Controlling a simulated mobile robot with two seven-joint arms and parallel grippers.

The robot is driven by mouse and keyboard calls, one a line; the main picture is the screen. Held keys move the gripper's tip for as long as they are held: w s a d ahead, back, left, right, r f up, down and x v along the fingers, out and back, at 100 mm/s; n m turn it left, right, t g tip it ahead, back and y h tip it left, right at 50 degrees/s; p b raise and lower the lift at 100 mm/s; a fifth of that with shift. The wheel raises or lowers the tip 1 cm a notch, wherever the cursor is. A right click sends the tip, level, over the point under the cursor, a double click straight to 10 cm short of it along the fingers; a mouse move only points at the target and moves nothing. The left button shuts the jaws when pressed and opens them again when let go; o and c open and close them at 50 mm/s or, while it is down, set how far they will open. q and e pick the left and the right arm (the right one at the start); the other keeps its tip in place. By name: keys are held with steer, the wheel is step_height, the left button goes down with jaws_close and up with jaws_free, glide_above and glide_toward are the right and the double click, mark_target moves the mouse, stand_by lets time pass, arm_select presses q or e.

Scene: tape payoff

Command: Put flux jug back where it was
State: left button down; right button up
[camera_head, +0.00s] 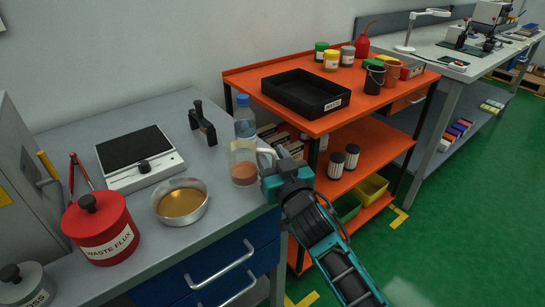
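The flux jug (244,168) is a clear jug with a pale label, orange-brown liquid in its lower part and a white handle on its right side. It is upright at the right end of the grey worktop (225,215); I cannot tell whether its base touches the surface. My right gripper (268,173) comes from the lower right and is at the jug's handle, seemingly shut on it; its fingertips are partly hidden. My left gripper is not in view.
A blue-capped bottle (244,117) stands just behind the jug. A metal dish of amber liquid (181,202), a red waste flux can (100,228) and a hotplate (140,157) are to the left. An orange cart (365,108) with a black tray (305,95) stands to the right.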

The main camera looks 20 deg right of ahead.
steer(key=shift+r, duration=0.1)
steer(key=shift+s, duration=0.15)
steer(key=s, duration=1.1)
arm_select(q)
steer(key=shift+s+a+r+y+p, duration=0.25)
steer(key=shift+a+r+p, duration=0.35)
steer(key=shift+p, duration=0.7)
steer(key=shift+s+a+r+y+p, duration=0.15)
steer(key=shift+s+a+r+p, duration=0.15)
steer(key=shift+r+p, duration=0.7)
arm_select(e)
steer(key=s+f+n+g, duration=0.1)
steer(key=s+f+g, duration=0.2)
steer(key=s+f, duration=0.3)
steer(key=s+d+f+g+y, duration=0.1)
steer(key=s+f+g, duration=0.3)
steer(key=f, duration=0.7)
steer(key=shift+s+d+f+n, duration=0.2)
steer(key=shift+s+d+n, duration=0.15)
steer(key=shift+s, duration=0.85)
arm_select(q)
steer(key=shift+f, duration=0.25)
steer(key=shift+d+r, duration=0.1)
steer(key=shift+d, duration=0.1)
arm_select(e)
steer(key=shift+a, duration=0.1)
